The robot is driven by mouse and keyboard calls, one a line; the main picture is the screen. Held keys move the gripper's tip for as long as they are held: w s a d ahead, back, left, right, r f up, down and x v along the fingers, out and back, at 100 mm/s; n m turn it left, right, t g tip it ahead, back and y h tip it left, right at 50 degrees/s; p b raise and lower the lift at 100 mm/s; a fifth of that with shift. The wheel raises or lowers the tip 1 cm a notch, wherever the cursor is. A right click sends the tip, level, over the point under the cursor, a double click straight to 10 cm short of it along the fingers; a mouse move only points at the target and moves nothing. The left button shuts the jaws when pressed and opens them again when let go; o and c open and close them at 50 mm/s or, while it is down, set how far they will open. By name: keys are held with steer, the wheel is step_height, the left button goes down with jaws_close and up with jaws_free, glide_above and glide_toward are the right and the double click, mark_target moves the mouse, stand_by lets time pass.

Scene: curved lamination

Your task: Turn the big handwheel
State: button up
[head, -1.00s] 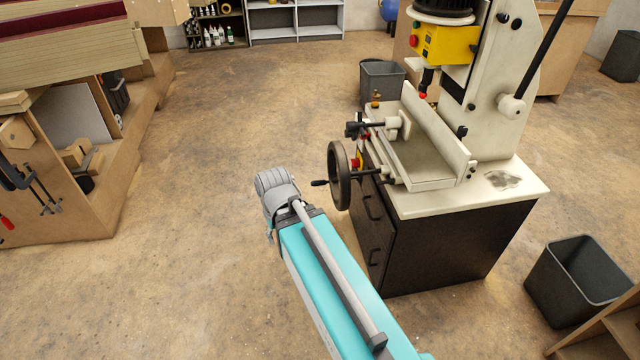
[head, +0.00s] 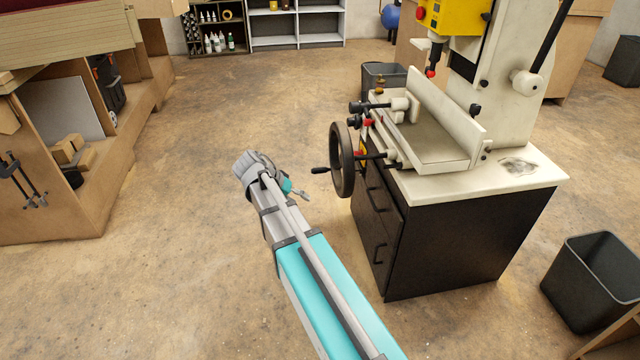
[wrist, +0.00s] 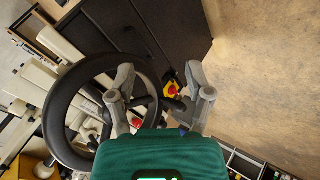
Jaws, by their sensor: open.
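The big handwheel (head: 348,165) is dark and stands upright on the left side of the machine. Its crank handle (head: 320,170) sticks out to the left. In the wrist view the handwheel (wrist: 52,118) fills the left half, its rim partly behind my left finger. The dark handle (wrist: 174,104) shows in the space between my fingers, beyond the teal gripper body. My gripper (head: 302,196) is open, left of and a little below the handle in the head view. Its two grey fingers (wrist: 160,80) are spread in the wrist view. Nothing is visibly held.
The machine's pale table (head: 535,182) sits on a dark cabinet (head: 450,240). A red and yellow switch (wrist: 172,88) is close behind the handle. Black bins (head: 590,280) stand right and behind. A wooden bench (head: 60,215) is at the left. The floor between is clear.

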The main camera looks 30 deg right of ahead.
mark_target(328, 169)
steer(key=w+d+f+m+g+h+b, duration=0.1)
steer(key=w+f+m+g+h+b, duration=0.1)
steer(key=w+m+h+b, duration=0.7)
steer(key=w+f+m+b, duration=0.1)
steer(key=w+m+b, duration=0.2)
steer(key=w+b, duration=0.3)
steer(key=shift+w+m+g+b, duration=0.4)
steer(key=shift+w, duration=0.3)
steer(key=shift+d+f, duration=0.1)
steer(key=shift+d, duration=0.1)
steer(key=x, duration=1.3)
steer(key=shift+s+d+r, duration=0.1)
steer(key=shift+d+r, duration=0.15)
steer(key=shift+d, duration=0.05)
jaws_close()
